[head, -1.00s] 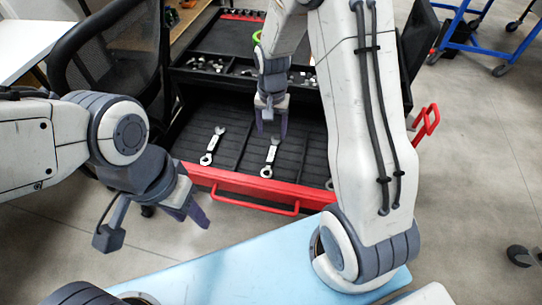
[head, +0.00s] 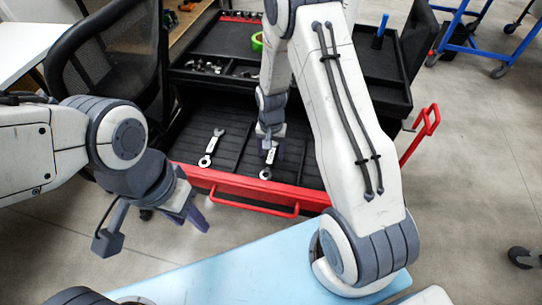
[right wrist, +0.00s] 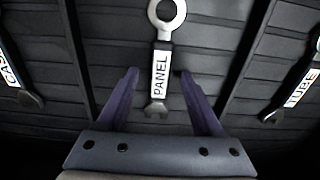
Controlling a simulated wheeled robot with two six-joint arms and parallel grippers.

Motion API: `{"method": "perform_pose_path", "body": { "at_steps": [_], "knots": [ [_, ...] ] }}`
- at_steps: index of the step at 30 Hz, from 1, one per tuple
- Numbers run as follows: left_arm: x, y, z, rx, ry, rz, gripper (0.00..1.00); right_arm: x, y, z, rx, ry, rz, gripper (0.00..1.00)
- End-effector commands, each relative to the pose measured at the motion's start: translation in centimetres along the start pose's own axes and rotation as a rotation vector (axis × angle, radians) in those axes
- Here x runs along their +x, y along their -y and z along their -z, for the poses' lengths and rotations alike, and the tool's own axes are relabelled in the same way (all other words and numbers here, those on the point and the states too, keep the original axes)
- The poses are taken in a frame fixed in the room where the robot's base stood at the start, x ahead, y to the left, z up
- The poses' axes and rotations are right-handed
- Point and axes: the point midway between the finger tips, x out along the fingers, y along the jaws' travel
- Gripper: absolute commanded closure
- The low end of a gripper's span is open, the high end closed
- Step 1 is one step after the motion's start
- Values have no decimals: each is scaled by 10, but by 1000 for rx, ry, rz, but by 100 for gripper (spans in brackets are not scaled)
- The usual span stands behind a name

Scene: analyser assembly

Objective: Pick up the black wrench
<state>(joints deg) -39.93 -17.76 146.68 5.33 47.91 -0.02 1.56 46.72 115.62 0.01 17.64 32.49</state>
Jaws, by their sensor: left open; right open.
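In the head view, a labelled wrench (head: 212,147) lies in the open drawer's left part, and a middle wrench (head: 266,172) lies partly hidden under my right gripper (head: 269,145). In the right wrist view, the middle wrench (right wrist: 160,72) has a grey ring end, a dark open end and the label "PANEL". It lies between the spread, empty fingers of my right gripper (right wrist: 158,82). Dark-ended wrenches lie at the left edge (right wrist: 20,85) and right edge, labelled "TUBE" (right wrist: 297,90). I cannot tell which counts as black. My left gripper (head: 190,216) is open and empty, outside the drawer.
The drawer has a red front edge and handle (head: 255,207), with ribbed dividers between the wrenches. A black chair (head: 105,65) stands left; a light-blue surface (head: 225,278) is in front.

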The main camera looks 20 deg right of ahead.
Motion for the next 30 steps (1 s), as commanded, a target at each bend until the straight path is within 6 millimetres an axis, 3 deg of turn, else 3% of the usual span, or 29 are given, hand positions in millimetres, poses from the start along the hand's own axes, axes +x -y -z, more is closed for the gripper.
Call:
{"method": "perform_pose_path", "body": {
  "at_steps": [3, 8, 9, 22, 29, 30],
  "knots": [
    [0, 0, 0, 0, 0, 0, 55, 0, 0, 0, 0, 0, 0, 32],
    [0, 0, 0, 0, 0, 0, 55, -1, 0, 0, 0, 0, 0, 94],
    [0, 0, 0, 0, 0, 0, 55, -1, 0, 0, 0, 0, 0, 100],
    [-1, 0, 0, 0, 0, 0, 55, -8, 0, 0, 0, -1, 1, 100],
    [-3, 0, 0, 0, 0, 0, 55, -43, 1, 1, 0, -4, 3, 100],
    [-3, 0, 0, 0, 0, 0, 55, -48, -7, -1, 3, -2, 1, 100]
  ]
}}
